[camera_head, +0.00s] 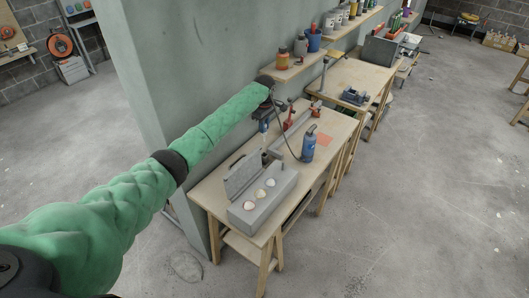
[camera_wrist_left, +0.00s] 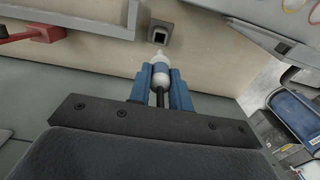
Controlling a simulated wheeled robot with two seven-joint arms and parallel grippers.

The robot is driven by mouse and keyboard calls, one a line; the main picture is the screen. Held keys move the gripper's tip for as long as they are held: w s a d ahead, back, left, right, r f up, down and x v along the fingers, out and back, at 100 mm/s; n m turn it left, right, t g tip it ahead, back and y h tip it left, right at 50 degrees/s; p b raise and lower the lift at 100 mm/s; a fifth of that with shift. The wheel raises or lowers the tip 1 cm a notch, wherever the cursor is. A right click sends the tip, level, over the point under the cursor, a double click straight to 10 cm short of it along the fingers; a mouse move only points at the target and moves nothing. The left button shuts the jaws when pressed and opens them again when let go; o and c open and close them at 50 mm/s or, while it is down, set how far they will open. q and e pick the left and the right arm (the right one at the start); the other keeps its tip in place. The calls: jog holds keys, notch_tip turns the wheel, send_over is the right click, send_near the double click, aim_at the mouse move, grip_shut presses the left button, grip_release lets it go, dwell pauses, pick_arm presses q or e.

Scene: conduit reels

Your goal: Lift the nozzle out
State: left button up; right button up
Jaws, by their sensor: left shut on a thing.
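My left gripper (camera_head: 263,127) is over the back of the wooden bench, near the wall. In the left wrist view its two blue fingers (camera_wrist_left: 161,88) are shut on the nozzle (camera_wrist_left: 161,72), a white and blue piece with a pale pointed tip and a dark stem. The tip points at a small grey holder (camera_wrist_left: 160,33) with a dark square opening. The tip looks outside the opening; how far it is from the holder I cannot tell. My right gripper is not in view.
A grey toolbox (camera_head: 247,217) with an open lid stands at the bench's near end. Red clamps (camera_head: 289,117) and a shelf (camera_head: 296,68) are near the wall.

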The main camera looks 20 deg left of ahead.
pick_arm(q)
jog(key=shift+r+p, duration=0.45)
jog(key=shift+r, duration=0.6)
